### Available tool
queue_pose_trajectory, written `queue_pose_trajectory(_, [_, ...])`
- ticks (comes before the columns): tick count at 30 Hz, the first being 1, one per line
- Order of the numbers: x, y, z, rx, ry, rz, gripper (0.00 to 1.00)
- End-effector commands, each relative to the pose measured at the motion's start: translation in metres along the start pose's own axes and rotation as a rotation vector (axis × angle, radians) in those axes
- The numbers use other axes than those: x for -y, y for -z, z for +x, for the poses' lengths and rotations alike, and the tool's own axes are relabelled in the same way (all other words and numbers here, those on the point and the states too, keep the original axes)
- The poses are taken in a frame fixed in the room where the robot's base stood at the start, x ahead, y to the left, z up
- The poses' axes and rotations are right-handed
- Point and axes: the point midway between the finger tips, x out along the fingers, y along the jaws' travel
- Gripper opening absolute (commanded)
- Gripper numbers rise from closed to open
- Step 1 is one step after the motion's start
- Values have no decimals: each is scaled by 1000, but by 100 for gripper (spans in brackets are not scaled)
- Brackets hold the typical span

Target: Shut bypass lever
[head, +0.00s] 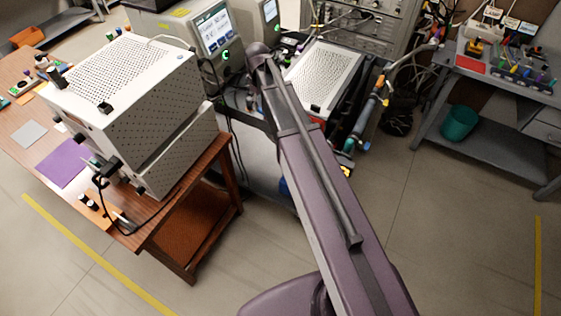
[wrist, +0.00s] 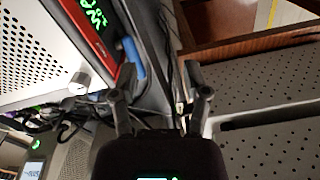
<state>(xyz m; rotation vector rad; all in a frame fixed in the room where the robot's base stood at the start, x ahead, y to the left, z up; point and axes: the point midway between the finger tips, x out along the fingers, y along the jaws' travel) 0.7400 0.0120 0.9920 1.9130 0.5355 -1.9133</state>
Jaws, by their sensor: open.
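In the wrist view my gripper (wrist: 160,97) is open, with its two dark fingers apart and nothing between them. A blue handle-like part (wrist: 134,58) stands beyond the left finger, beside a red-edged panel (wrist: 112,42) with green lit characters. A silver knob (wrist: 79,84) is left of that finger. I cannot tell which part is the bypass lever. In the head view my arm reaches up to the perforated white unit (head: 325,75), and the arm hides part of that area. The fingers are not clear there.
A wooden table (head: 180,233) on the left holds stacked perforated white boxes (head: 125,90) and a purple sheet (head: 62,163). Instruments with screens (head: 213,30) stand behind. Cables hang near the arm. A grey bench (head: 505,72) with a teal bin (head: 459,122) is at right. Front floor is clear.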

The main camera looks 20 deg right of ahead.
Motion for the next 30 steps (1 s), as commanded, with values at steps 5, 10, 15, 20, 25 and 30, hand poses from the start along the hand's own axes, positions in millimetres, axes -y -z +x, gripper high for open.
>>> queue_pose_trajectory(5, [13, -25, 12, 0, 0, 63, 60])
queue_pose_trajectory(10, [23, -44, 21, 0, 0, 122, 60])
queue_pose_trajectory(15, [33, -64, 29, 0, 0, 182, 60])
queue_pose_trajectory(20, [43, -82, 37, 0, 0, 239, 60])
queue_pose_trajectory(25, [53, -102, 46, 0, 0, 300, 60])
queue_pose_trajectory(30, [64, -122, 55, 0, 0, 359, 60])
